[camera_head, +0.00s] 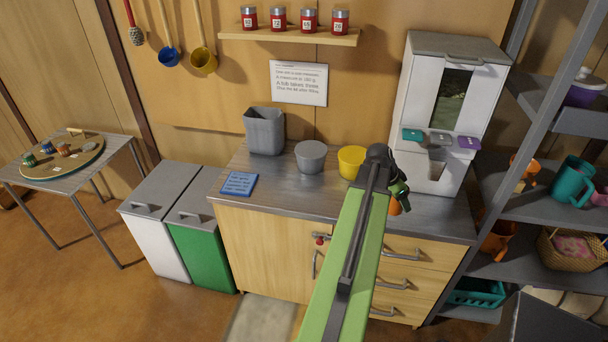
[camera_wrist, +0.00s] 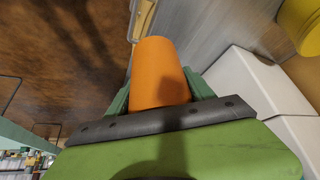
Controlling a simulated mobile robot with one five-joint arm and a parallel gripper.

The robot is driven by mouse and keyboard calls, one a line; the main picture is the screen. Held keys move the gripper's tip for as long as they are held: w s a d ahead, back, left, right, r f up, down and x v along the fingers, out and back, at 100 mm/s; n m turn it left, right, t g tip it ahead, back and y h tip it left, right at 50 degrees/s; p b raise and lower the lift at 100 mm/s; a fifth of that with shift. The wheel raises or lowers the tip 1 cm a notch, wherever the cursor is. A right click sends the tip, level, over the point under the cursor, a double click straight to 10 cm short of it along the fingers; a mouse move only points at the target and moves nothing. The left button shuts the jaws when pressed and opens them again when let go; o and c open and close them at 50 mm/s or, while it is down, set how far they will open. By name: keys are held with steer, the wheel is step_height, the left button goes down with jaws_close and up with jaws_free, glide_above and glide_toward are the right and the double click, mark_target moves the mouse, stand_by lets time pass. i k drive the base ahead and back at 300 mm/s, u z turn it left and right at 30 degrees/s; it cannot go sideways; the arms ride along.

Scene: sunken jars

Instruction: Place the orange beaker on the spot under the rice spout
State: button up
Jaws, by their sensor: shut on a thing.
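The orange beaker (camera_wrist: 160,72) is between the two green fingers of my gripper (camera_wrist: 162,95) in the wrist view. My gripper is shut on it. In the head view my gripper (camera_head: 399,190) is at the counter's front edge, and only a small part of the beaker (camera_head: 396,208) shows below it. The white rice dispenser (camera_head: 408,105) stands at the back right of the counter, right of and behind my gripper. It has teal, grey and purple levers above its spout (camera_head: 437,154). The spot under the spout is partly hidden by my gripper.
A yellow tub (camera_head: 352,160), a light grey tub (camera_head: 311,156) and a tall grey bin (camera_head: 264,132) stand left of my arm on the counter (camera_head: 285,185). A shelf rack (camera_head: 510,130) stands close on the right.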

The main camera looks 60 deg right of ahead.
mark_target(422, 210)
steer(key=z, duration=0.15)
steer(key=i, duration=1.1)
steer(key=u, duration=0.2)
